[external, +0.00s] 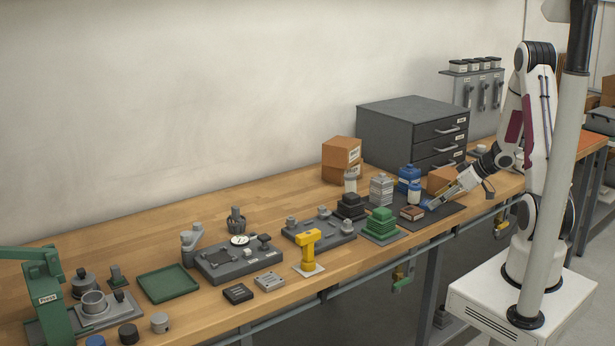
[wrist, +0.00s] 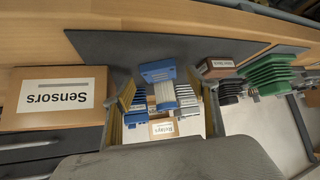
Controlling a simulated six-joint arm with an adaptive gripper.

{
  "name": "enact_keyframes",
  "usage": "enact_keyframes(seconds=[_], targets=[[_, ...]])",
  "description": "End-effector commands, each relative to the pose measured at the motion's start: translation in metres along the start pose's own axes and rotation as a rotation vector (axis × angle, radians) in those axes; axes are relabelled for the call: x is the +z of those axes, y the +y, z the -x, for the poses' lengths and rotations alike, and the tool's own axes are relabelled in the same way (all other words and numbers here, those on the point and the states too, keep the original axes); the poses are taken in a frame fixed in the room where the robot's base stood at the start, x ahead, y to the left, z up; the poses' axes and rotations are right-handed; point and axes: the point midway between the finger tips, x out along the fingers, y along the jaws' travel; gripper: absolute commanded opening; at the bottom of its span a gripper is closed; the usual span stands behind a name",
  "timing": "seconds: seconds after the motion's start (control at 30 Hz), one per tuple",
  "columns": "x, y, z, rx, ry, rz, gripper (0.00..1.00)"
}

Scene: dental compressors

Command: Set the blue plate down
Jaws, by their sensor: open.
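The blue plate (wrist: 157,70) lies at the dark mat in the wrist view, between and just beyond my fingertips. A pale ridged block (wrist: 186,96) shows directly beside it and partly overlaps it in the picture. My gripper (wrist: 166,108) is open, with one yellowish finger on each side; I cannot tell whether either finger touches the plate. In the external view my gripper (external: 437,202) reaches down low over the right part of the bench, and a small bit of blue (external: 427,204) shows at its tips. The plate's underside is hidden.
A cardboard Sensors box (wrist: 55,95) stands close on the left in the wrist view. A brown block (wrist: 216,66) and a green finned stack (wrist: 270,73) are to the right. A grey drawer cabinet (external: 400,133) and blue canister (external: 409,175) stand behind my gripper.

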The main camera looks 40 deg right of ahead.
Motion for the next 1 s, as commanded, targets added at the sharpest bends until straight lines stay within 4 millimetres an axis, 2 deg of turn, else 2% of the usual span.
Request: enact_keyframes(seconds=[0.23, 0.77, 0.8, 0.97, 1.0], targets=[[0.000, 0.000, -0.015, 0.000, 0.000, 0.001, 0.58], [0.000, 0.000, -0.016, 0.000, 0.000, 0.001, 0.58], [0.000, 0.000, -0.016, 0.000, 0.000, 0.001, 0.56], [0.000, 0.000, -0.016, 0.000, 0.000, 0.001, 0.14], [0.000, 0.000, -0.016, 0.000, 0.000, 0.001, 0.14]])
